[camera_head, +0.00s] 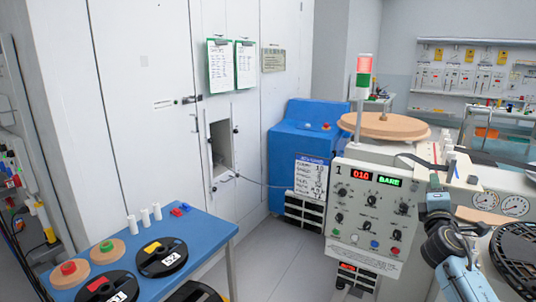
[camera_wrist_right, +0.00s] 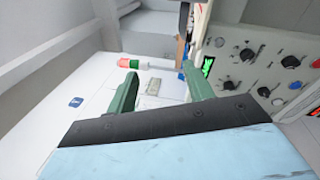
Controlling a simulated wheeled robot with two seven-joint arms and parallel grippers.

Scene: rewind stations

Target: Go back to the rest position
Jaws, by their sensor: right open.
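My right gripper (camera_wrist_right: 160,88) is open and empty in its wrist view. Its two green fingers are apart, with nothing between them but the distant white background. In the head view my right arm comes in from the lower right, and its gripper end (camera_head: 434,163) is in front of the machine with the round wooden disc. The fingers are too small there to make out clearly. My left gripper and arm do not show in the head view.
The machine's panel (camera_head: 362,212) reads "010" and "BARE", close to my right arm. A wooden disc (camera_head: 385,125) lies on top. A blue cabinet (camera_head: 296,150) stands behind. A blue table (camera_head: 199,232) at lower left holds several reels. Open floor (camera_head: 268,262) lies between.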

